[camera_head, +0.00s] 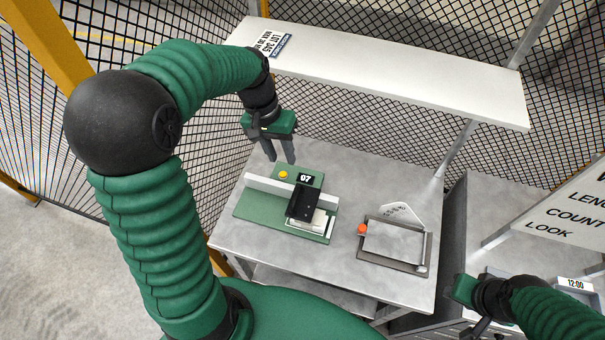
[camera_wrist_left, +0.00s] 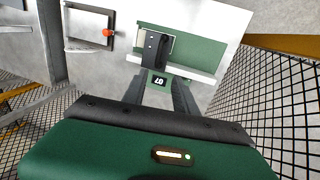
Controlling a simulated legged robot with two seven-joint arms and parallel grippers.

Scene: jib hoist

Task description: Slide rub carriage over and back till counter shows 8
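The rub device has a green base (camera_head: 258,208) with a white rail along it, on the grey table. The black carriage (camera_head: 303,201) sits across the rail near the right end, beside a white block. It also shows in the left wrist view (camera_wrist_left: 157,50). The counter (camera_head: 305,178) reads 07, with a yellow button (camera_head: 283,174) to its left. My left gripper (camera_head: 280,158) is above and behind the device, its fingers apart and empty. My right gripper (camera_head: 476,322) is at the lower right, away from the device; its fingers are too unclear to read.
A framed plate (camera_head: 393,268) with an orange knob (camera_head: 362,229) and a white tag (camera_head: 402,213) lies right of the device. A white shelf (camera_head: 390,72) overhangs the table's back. Wire mesh fencing surrounds the bench. A lettered sign (camera_head: 570,215) and a 12:00 display (camera_head: 575,284) are at right.

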